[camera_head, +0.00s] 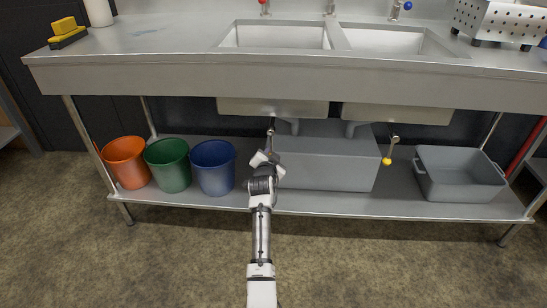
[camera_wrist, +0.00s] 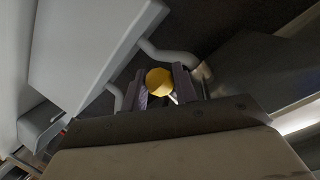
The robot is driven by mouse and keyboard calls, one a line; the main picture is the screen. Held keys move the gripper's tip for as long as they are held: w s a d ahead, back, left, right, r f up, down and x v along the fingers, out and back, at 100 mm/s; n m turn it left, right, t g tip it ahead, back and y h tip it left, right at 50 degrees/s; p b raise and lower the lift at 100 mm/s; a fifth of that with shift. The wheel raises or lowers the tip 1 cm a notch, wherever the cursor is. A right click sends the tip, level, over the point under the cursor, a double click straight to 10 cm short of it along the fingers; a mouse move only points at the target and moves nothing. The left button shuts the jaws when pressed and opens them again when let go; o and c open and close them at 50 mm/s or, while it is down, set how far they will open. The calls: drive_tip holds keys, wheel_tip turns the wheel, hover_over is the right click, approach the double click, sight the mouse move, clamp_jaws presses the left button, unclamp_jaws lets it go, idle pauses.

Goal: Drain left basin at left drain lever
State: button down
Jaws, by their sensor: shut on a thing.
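The left basin (camera_head: 276,37) is set in the steel counter, and its underside (camera_head: 272,107) shows below the counter front. The left drain lever (camera_head: 270,132) hangs under that underside; its lower part is hidden behind my gripper in the head view. My gripper (camera_head: 268,157) is under the left basin. In the wrist view, the yellow ball knob of the lever (camera_wrist: 159,81) sits between the two fingers of my gripper (camera_wrist: 160,88), which are shut on it. The right drain lever (camera_head: 388,156) hangs freely under the right basin (camera_head: 385,41), its yellow knob pointing down.
A grey box (camera_head: 325,163) stands on the lower shelf, close right of my gripper. Orange (camera_head: 127,162), green (camera_head: 168,165) and blue (camera_head: 213,167) buckets stand to the left. A grey tub (camera_head: 458,174) is at right. The floor in front is clear.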

drive_tip(key=shift+a+r, duration=0.1)
drive_tip(key=shift+r, duration=0.05)
drive_tip(key=c, duration=1.1)
unclamp_jaws()
